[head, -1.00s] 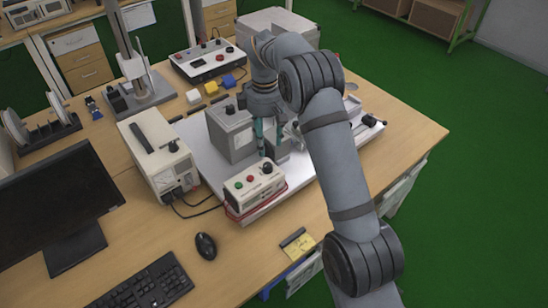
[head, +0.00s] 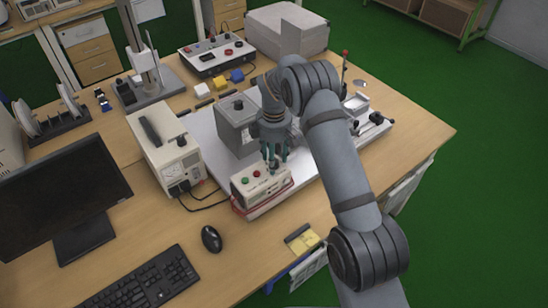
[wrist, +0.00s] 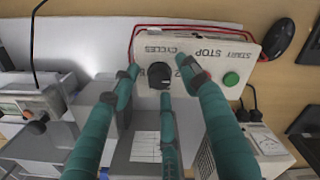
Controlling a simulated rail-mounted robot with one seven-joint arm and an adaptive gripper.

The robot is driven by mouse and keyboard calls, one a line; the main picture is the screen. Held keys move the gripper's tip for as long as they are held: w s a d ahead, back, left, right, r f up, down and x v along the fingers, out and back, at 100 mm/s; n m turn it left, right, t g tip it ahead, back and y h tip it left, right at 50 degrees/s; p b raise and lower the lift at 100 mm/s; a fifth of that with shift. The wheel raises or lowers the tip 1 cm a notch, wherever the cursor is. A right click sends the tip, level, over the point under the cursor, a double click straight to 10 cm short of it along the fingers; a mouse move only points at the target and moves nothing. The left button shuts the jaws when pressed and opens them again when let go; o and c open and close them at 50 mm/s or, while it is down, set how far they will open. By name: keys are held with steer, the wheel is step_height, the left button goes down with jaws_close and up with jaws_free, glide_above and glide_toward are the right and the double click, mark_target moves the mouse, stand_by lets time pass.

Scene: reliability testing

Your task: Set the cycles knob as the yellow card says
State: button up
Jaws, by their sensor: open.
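The control box (head: 264,196) is cream-coloured with a green button (head: 245,181), a red button and a black knob at its right end. In the wrist view the box (wrist: 215,52) appears upside down, with the words START, STOP and CYCLES printed on it. The black cycles knob (wrist: 160,75) shows there between my teal fingers; its pointer setting is not clear. My gripper (head: 275,163) is open, fingers pointing down over the knob end, spread around the knob; contact cannot be told. The yellow card (head: 304,241) lies near the table's front edge; its writing is too small to read.
A grey block-shaped unit (head: 238,124) stands just behind the box on a white plate. A cream meter (head: 168,155) with cables stands to the left. A mouse (head: 211,239) and keyboard (head: 147,283) lie in front. A red cable runs round the box.

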steer(key=shift+c, duration=1.4)
steer(key=c, duration=0.8)
jaws_close()
